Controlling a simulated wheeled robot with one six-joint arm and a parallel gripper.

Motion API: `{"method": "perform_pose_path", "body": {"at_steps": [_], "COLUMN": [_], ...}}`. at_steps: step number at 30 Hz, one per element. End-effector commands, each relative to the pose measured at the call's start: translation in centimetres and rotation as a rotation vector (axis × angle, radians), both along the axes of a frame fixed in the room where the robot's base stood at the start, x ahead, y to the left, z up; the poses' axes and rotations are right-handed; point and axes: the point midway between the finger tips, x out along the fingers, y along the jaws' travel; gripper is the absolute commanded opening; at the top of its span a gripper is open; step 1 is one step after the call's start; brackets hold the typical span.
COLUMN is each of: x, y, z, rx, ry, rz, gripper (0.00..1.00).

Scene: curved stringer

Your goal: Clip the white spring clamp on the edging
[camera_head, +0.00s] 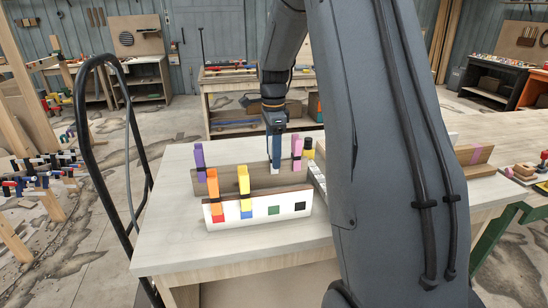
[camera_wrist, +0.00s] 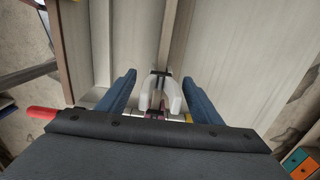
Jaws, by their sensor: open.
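The white spring clamp (camera_wrist: 173,96) is between the two blue fingers of my gripper in the wrist view, with visible gaps on both sides. My gripper (camera_wrist: 159,76) is open around it and not holding it. In the head view my gripper (camera_head: 276,160) points down at the brown back board (camera_head: 228,184) of the clamp rack on the bench. The white clamp cannot be made out clearly there. I cannot identify the edging with certainty; my arm covers much of the bench's right side.
The rack's white front board (camera_head: 257,211) has coloured squares. An orange clamp (camera_head: 213,190) and a yellow clamp (camera_head: 244,182) stand along it. A purple clamp (camera_head: 199,158) and a pink clamp (camera_head: 296,150) stand behind. The pale bench (camera_head: 185,235) is clear in front.

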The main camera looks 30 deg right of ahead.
Motion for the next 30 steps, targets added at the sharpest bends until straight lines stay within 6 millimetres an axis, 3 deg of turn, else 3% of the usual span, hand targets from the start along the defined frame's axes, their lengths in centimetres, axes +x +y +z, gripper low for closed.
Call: {"method": "perform_pose_path", "body": {"at_steps": [6, 13, 23, 30], "x": [0.0, 0.0, 0.0, 0.0], "y": [0.0, 0.0, 0.0, 0.0], "z": [-2.0, -2.3, -2.2, -2.0], "rx": [0.0, 0.0, -0.001, -0.001], "ry": [0.0, -0.001, -0.002, -0.002], "rz": [0.0, 0.0, 0.0, 0.0], "gripper": [0.59, 0.59, 0.07, 0.07]}}
